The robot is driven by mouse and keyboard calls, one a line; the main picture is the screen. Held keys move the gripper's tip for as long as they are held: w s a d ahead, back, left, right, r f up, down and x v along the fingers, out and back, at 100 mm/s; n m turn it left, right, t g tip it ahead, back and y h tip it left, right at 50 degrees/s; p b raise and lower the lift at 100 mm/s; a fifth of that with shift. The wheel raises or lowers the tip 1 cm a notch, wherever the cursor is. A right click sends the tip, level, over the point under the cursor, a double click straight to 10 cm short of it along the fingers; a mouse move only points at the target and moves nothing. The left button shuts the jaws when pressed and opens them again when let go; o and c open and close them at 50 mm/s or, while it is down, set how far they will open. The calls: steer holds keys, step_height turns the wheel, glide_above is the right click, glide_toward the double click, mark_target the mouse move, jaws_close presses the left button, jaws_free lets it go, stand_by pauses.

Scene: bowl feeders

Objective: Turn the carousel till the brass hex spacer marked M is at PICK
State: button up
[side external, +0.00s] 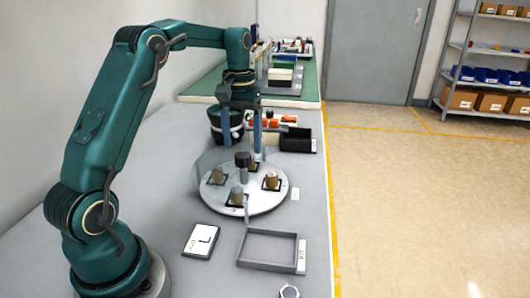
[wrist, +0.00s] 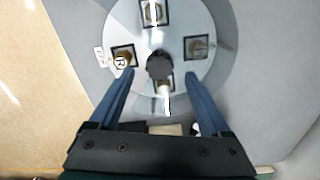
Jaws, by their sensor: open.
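The round grey carousel (side external: 215,202) carries several spacers on dark square pads around a central dark knob (side external: 242,159). A brass-coloured spacer (wrist: 123,60) sits beside the white station label (wrist: 100,57) in the wrist view. Its top mark looks like an R. Other spacers sit at the top (wrist: 153,13), right (wrist: 198,47) and bottom (wrist: 165,80); their marks are not readable. The label, too small to read surely, also shows in the side view (side external: 295,193). My gripper (wrist: 159,74) is open above the carousel, its blue fingers on either side of the knob (wrist: 160,67), apparently apart from it.
A grey open frame tray (side external: 268,265) and a white card (side external: 201,241) lie in front of the carousel. A hex ring (side external: 289,291) is at the front edge. A black box (side external: 297,139), orange parts (side external: 287,118) and a dark bowl (side external: 213,122) stand behind.

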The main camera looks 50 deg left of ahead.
mark_target(243, 155)
steer(key=shift+f, duration=1.55)
jaws_close()
